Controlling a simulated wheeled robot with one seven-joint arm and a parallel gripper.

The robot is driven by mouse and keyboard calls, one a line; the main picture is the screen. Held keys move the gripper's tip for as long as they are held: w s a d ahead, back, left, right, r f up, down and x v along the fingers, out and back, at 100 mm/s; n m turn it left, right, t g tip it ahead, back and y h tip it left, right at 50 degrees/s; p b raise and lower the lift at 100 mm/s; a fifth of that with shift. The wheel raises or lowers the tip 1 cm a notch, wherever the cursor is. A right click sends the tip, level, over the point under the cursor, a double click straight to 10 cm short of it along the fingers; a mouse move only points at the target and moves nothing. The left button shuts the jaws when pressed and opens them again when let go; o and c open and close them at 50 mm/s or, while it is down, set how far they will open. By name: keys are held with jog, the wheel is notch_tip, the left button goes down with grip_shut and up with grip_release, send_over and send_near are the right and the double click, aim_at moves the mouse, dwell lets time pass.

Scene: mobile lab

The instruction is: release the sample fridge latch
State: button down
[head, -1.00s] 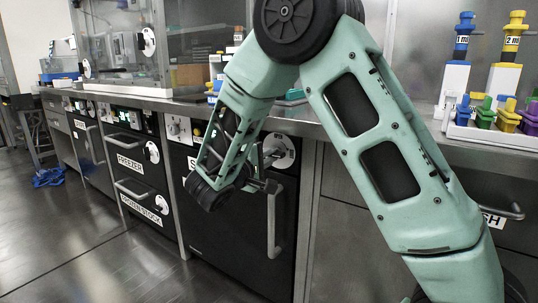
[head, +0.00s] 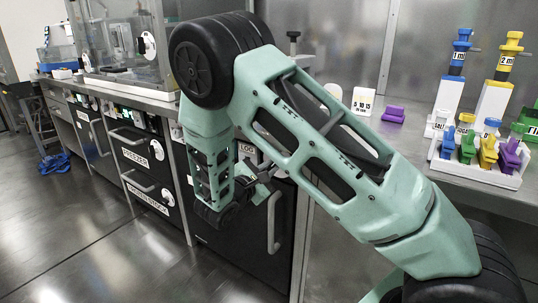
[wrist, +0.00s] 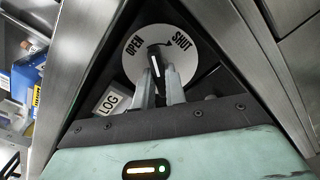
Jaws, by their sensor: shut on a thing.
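The latch is a dark handle (wrist: 154,50) on a round white dial (wrist: 184,52) marked OPEN and SHUT in the wrist view. The handle stands between the two words. My gripper (wrist: 161,73) is shut on the latch handle, one finger on each side. In the head view my gripper (head: 262,180) is at the upper part of a black fridge door (head: 245,238), which looks closed. The dial is mostly hidden there behind my arm. The door's name label is not readable now; a LOG tag (wrist: 110,98) is beside the dial.
A vertical door handle (head: 273,224) is just right of my gripper. Freezer (head: 134,149) and protein stock drawers stand to the left. The steel counter (head: 440,160) above holds a rack (head: 475,172) of coloured samples. The floor in front is clear.

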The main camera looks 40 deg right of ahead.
jog(key=n+p, duration=0.1)
jog(key=p, duration=0.1)
jog(key=n+p, duration=0.3)
jog(key=shift+r+n+p, duration=0.25)
jog(key=shift+n+p, duration=0.05)
jog(key=shift+p, duration=0.1)
jog(key=n+p, duration=0.2)
jog(key=p, duration=0.1)
jog(key=shift+a+f+n, duration=0.1)
jog(key=shift+f+n, duration=0.1)
jog(key=shift+n, duration=0.2)
jog(key=shift+f, duration=0.1)
jog(key=c, duration=1.4)
grip_release()
jog(key=shift+c, duration=0.2)
jog(key=p+v, duration=0.1)
jog(key=v, duration=1.6)
jog(key=shift+a, duration=0.15)
jog(key=shift+s, duration=0.1)
